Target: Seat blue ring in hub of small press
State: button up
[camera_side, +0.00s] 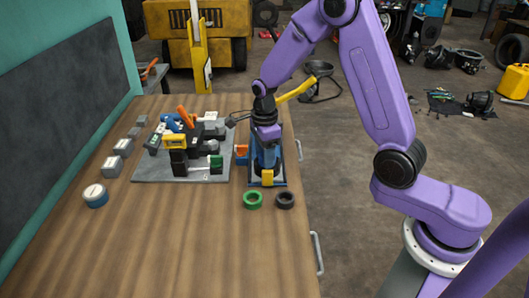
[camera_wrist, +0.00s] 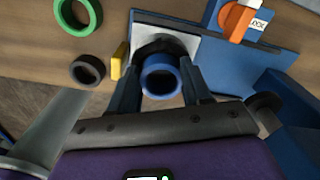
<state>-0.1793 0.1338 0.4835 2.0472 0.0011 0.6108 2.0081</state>
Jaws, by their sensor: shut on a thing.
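The blue ring (camera_wrist: 160,78) sits between the two fingers of my gripper (camera_wrist: 162,88) in the wrist view, and the gripper is shut on it. Beyond the ring is the small press, with a pale plate (camera_wrist: 187,46) and a dark round part, likely the hub, partly hidden by the ring. The wrist view does not show whether ring and hub touch. In the side view, my gripper (camera_side: 264,150) points down over the small press (camera_side: 281,183) near the table's right edge. The ring cannot be made out there.
A green ring (camera_side: 253,200) and a black ring (camera_side: 285,200) lie in front of the press. A grey mat (camera_side: 150,176) with a cluttered assembly is to its left. Several grey blocks and a blue-white round tin (camera_side: 95,196) stand farther left. The front of the table (camera_side: 190,255) is clear.

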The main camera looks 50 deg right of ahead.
jog(key=shift+f, duration=0.15)
jog(key=o, duration=1.1)
jog(key=shift+o, duration=0.3)
jog(key=shift+o, duration=0.6)
jog(key=shift+s+a, duration=0.1)
jog(key=shift+c, duration=0.4)
